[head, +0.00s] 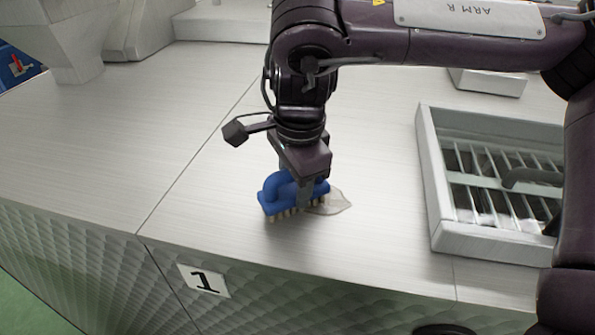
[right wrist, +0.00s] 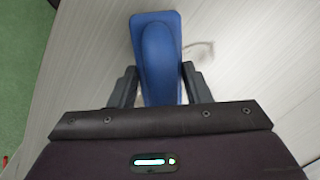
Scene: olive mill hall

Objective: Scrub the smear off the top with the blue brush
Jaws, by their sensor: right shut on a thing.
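The blue brush (head: 272,197) has pale bristles and a raised handle. My right gripper (head: 304,192) is shut on its handle and holds it bristles down, at or just above the metal top (head: 225,215). I cannot tell whether the bristles touch the top. A pale brownish smear (head: 332,202) lies on the top just right of the brush, partly hidden by the gripper and brush. In the right wrist view the blue brush (right wrist: 158,50) is between the two fingers, with a faint outline of the smear (right wrist: 204,50) to its right. My left gripper is not in view.
A sink-like metal basin with a grate (head: 432,190) is set at the right of the top. The top left of the brush is clear. Grey machine parts (head: 75,40) stand at the back left.

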